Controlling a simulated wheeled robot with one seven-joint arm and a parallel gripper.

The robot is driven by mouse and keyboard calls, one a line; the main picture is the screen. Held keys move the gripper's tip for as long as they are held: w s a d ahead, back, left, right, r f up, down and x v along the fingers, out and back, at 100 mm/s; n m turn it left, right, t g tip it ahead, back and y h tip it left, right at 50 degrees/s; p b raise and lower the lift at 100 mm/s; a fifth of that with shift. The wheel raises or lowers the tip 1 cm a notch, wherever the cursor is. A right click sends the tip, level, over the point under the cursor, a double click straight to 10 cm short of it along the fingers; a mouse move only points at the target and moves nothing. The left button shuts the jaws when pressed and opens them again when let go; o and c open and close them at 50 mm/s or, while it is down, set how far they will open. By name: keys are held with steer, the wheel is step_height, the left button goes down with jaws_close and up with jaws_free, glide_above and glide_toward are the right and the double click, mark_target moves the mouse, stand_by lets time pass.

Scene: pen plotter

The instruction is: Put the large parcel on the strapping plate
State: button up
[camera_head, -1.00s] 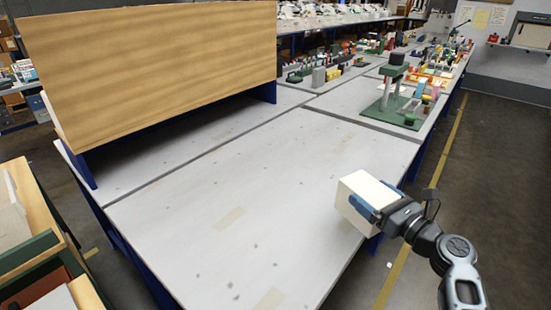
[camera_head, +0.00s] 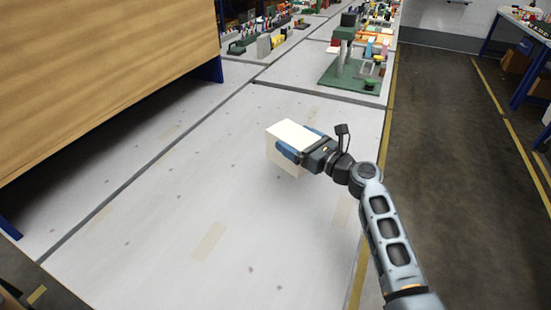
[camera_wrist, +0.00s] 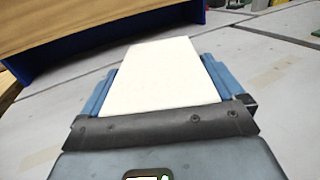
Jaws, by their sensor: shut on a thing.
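The large parcel, a cream-white box (camera_head: 288,135), is in my gripper over the grey bench in the head view. My gripper (camera_head: 300,146) is shut on it, with its blue fingers along the box's sides. In the wrist view the parcel (camera_wrist: 163,75) fills the space between the two blue fingers (camera_wrist: 160,88). I cannot tell whether its underside touches the bench or hangs above it. I cannot make out a strapping plate for certain in these frames.
The bench top (camera_head: 215,205) around the parcel is clear. A large wooden panel (camera_head: 100,75) stands on the left. A green-based machine (camera_head: 350,75) stands at the back, with several small coloured items beyond it. Open floor (camera_head: 460,180) lies to the right.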

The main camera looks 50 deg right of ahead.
mark_target(279, 159)
steer(key=w+a+f, duration=0.1)
steer(key=w+f, duration=0.1)
steer(key=w+a+f, duration=0.1)
steer(key=w, duration=0.1)
steer(key=shift+a, duration=0.3)
steer(key=shift+w+f+b, duration=0.1)
steer(key=shift+f+b, duration=0.05)
steer(key=shift+b, duration=0.2)
steer(key=shift+f+b, duration=0.55)
steer(key=shift+f, duration=1.25)
steer(key=shift+f, duration=0.15)
steer(key=shift+a+f, duration=0.1)
steer(key=o, duration=1)
